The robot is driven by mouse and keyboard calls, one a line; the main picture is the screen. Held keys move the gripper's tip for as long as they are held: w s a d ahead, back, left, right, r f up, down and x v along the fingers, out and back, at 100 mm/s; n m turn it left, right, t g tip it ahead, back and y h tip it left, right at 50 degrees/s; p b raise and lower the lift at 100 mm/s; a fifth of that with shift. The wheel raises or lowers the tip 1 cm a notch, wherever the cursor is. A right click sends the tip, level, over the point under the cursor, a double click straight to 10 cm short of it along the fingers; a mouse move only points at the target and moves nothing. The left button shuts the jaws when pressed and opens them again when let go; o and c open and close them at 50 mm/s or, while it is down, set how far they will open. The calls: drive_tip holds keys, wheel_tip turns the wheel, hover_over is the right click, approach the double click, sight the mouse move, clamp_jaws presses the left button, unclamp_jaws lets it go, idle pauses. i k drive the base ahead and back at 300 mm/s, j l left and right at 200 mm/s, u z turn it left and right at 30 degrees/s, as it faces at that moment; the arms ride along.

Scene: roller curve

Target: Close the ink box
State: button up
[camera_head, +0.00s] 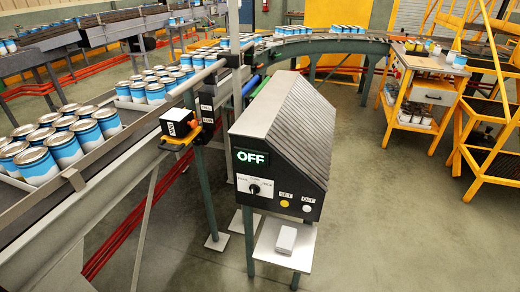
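The small ink box (174,123) is at the left of centre in the head view. It sits on a yellow bracket (181,143) beside the conveyor rail. It has dark sides, a pale top and a white label on its front whose lettering is too small to read surely. An orange part is against its right side. I cannot tell whether its lid is open or shut. My gripper is not in view.
A grey control box (280,150) with a lit "OFF" display stands right of the ink box. The conveyor (100,165) carries several blue-and-white cans. A yellow cart (425,90) and yellow stairs (490,115) stand at right. The floor (400,220) at front right is clear.

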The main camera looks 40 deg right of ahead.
sight(178, 122)
drive_tip(key=i+j, duration=0.4)
drive_tip(key=i, duration=0.15)
drive_tip(key=i+j, duration=0.35)
drive_tip(key=i, duration=0.2)
